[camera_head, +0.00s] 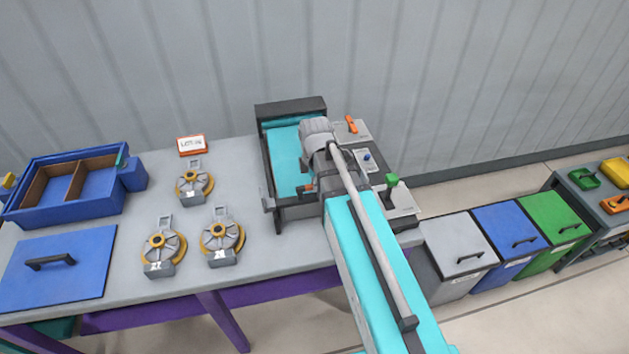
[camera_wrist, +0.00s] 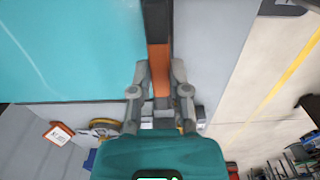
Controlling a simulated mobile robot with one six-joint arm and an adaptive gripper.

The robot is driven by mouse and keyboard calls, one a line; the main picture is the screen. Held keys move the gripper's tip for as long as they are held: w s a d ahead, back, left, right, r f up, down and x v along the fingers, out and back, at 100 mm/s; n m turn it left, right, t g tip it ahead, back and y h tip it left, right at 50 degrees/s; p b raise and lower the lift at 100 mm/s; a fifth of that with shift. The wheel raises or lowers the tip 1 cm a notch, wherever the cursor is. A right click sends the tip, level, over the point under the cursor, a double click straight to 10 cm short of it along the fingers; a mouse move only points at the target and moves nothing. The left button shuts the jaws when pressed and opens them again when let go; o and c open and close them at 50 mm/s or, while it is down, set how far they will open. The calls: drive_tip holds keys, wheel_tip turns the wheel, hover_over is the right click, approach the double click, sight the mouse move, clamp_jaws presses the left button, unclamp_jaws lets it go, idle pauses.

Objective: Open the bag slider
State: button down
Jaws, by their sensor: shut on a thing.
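An orange handle (camera_wrist: 160,72) sits on a dark bar (camera_wrist: 157,22) along the side of the teal conveyor belt (camera_wrist: 70,50) in the wrist view. My gripper (camera_wrist: 161,78) is shut on this handle, one finger on each side. In the head view my gripper (camera_head: 318,183) is at the right side of the belt (camera_head: 285,150), with a small orange part (camera_head: 309,187) showing beside it. My arm hides much of the conveyor's right side. No label in either view tells which part is the bag slider.
A control panel with an orange lever (camera_head: 351,124), a blue knob (camera_head: 366,156) and a green knob (camera_head: 391,181) stands right of my arm. Hooked yellow-grey discs (camera_head: 221,238) and a blue bin (camera_head: 98,193) lie left on the table. Lidded bins (camera_head: 456,245) stand at the right.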

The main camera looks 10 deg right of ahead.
drive_tip(key=shift+s, duration=0.35)
drive_tip(key=c, duration=0.6)
unclamp_jaws()
drive_tip(key=shift+w, duration=0.1)
